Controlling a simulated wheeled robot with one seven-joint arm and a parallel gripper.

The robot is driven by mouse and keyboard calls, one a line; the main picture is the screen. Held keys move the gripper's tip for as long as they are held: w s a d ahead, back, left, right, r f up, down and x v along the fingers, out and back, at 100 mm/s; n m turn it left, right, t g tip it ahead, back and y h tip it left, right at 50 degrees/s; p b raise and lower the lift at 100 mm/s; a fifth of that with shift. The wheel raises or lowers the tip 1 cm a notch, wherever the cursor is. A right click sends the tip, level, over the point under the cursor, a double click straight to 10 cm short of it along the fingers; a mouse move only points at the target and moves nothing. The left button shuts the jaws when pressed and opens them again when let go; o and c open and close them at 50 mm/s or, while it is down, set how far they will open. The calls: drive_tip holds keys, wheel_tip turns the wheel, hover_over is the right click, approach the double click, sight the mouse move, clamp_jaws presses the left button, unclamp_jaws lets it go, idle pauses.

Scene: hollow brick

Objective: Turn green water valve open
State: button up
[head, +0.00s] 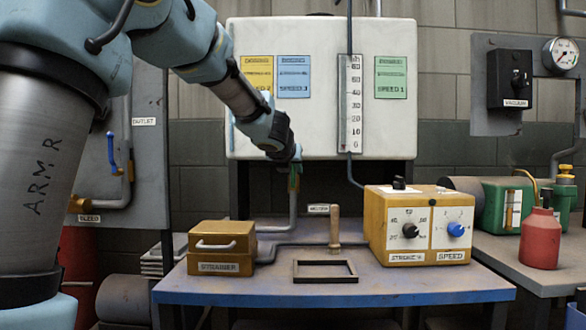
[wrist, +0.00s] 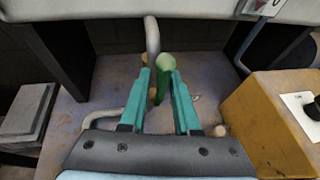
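The green water valve (head: 294,181) sits on the grey pipe below the white tank, at the back of the blue table. In the wrist view its green lever (wrist: 165,63) stands up at the fingertips. My gripper (head: 297,157) is just above the valve in the head view, pointing down. In the wrist view my gripper (wrist: 158,74) has its teal fingers apart, with the green lever between or just past the tips, nearer the right finger. A gap shows on the left side. Whether a finger touches the lever, I cannot tell.
The white tank (head: 270,128) is close behind. A yellow speed box (head: 420,257) stands to the right, a yellow strainer box (head: 221,268) to the left. A wooden peg (head: 335,228) and a black frame (head: 324,280) are on the table (head: 400,290). The table's front is clear.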

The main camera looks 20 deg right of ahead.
drive_tip(key=shift+o, duration=0.9)
drive_tip(key=p+v, duration=0.2)
drive_tip(key=v, duration=0.9)
drive_tip(key=shift+f, duration=0.15)
